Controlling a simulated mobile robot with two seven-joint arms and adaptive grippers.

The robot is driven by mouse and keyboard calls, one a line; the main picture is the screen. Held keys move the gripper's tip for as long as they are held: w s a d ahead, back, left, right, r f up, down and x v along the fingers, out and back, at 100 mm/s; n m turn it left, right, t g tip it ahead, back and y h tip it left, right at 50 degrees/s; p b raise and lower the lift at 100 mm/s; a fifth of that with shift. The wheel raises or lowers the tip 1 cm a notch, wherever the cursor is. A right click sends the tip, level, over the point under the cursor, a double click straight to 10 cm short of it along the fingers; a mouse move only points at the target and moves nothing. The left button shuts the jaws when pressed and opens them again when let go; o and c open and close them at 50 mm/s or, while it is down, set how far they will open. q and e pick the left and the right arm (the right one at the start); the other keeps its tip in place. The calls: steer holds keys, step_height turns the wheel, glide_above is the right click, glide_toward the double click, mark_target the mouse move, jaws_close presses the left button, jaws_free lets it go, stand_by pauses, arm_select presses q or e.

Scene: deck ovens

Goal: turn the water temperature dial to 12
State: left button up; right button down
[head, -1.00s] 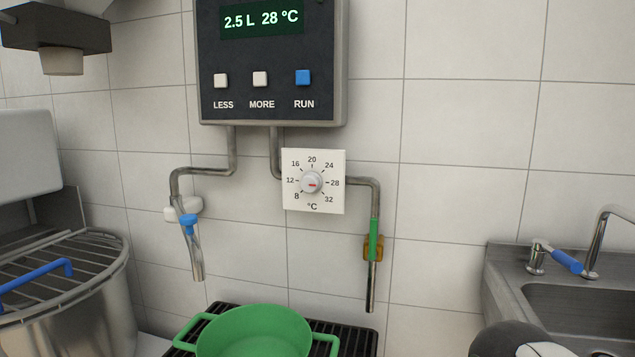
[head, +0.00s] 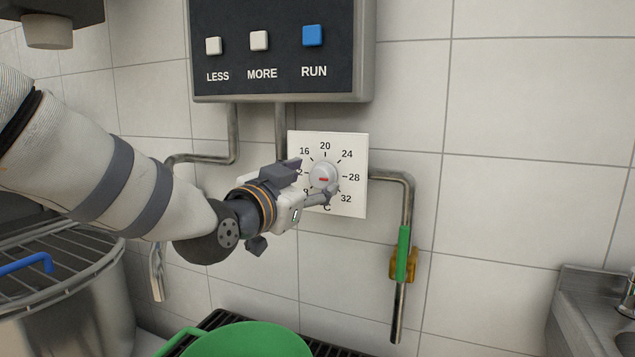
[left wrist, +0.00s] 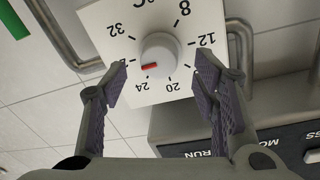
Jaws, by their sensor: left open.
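The temperature dial (head: 323,178) is a round white knob with a red mark on a square white plate (head: 353,205) printed 8 to 32 °C. The red mark points toward the 28 side. In the head view, my left gripper (head: 314,180) has come in from the left, partly covering the plate's left side and the 12 and 8 marks. In the left wrist view the plate appears upside down, and the knob (left wrist: 160,53) lies ahead, between the open fingers (left wrist: 162,80). Contact with the knob cannot be made out. My right gripper is out of view.
Above is the dark control box (head: 285,75) with LESS, MORE and RUN buttons. A bent pipe with a green handle (head: 403,255) hangs to the right. A green pot (head: 250,340) stands below, with a steel mixer bowl (head: 75,310) at left and a sink (head: 590,305) at right.

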mark_target(322, 177)
arm_select(q)
steer(key=shift+x, duration=1.5)
steer(key=shift+s, duration=0.1)
steer(key=shift+c, duration=0.5)
steer(key=c, duration=1.1)
steer(key=shift+o, duration=0.2)
steer(key=shift+n, duration=0.3)
